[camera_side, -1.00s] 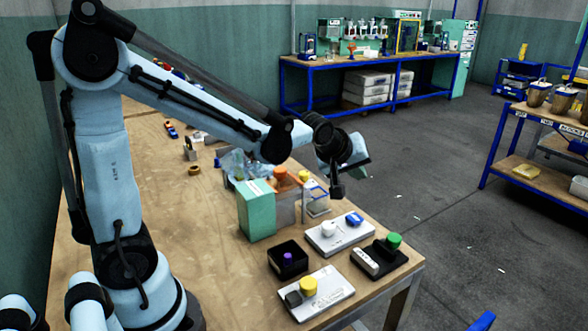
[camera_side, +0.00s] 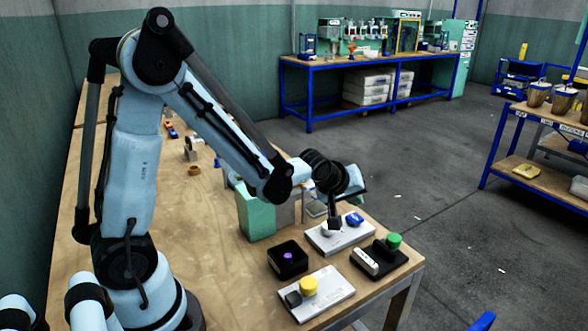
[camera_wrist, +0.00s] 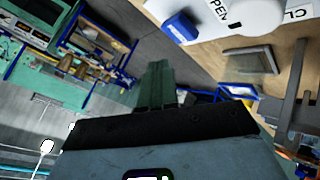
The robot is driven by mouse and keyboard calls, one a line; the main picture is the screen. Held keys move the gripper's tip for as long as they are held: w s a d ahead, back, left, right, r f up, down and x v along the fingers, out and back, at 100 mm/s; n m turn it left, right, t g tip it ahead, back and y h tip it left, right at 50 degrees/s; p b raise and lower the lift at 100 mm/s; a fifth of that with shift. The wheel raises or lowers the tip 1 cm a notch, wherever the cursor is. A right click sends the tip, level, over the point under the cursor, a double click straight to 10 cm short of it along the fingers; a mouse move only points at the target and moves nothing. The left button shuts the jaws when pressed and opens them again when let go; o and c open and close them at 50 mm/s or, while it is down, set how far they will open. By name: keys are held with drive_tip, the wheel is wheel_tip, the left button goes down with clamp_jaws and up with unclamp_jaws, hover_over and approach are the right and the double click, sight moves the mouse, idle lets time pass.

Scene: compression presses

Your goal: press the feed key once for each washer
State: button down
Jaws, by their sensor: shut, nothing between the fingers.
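My gripper (camera_side: 335,223) is shut and empty, pointing down just above the white knob (camera_side: 327,231) of a white plate; I cannot tell whether it touches. The plate (camera_side: 318,243) also carries a blue block (camera_side: 354,219). In the wrist view my shut fingers (camera_wrist: 156,82) show, with the blue block (camera_wrist: 181,27) and white knob (camera_wrist: 255,12) near the top; the lettering there is cut off. I cannot tell which control is the feed key, and I make out no washers.
A black base with a green button (camera_side: 394,240) stands right of the plate. A black box (camera_side: 288,262) holds a purple button, and a white plate has a yellow button (camera_side: 309,284). A teal box (camera_side: 256,215) stands behind left. Bare wood lies at left.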

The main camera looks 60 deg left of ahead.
sight(352, 218)
drive_tip(key=shift+f, duration=0.95)
drive_tip(key=shift+f, duration=0.15)
idle(1.3)
drive_tip(key=shift+f, duration=0.25)
drive_tip(key=shift+f, duration=0.5)
idle(0.8)
drive_tip(key=shift+r, duration=0.95)
drive_tip(key=shift+r, duration=0.1)
drive_tip(key=shift+r, duration=2.4)
idle(0.6)
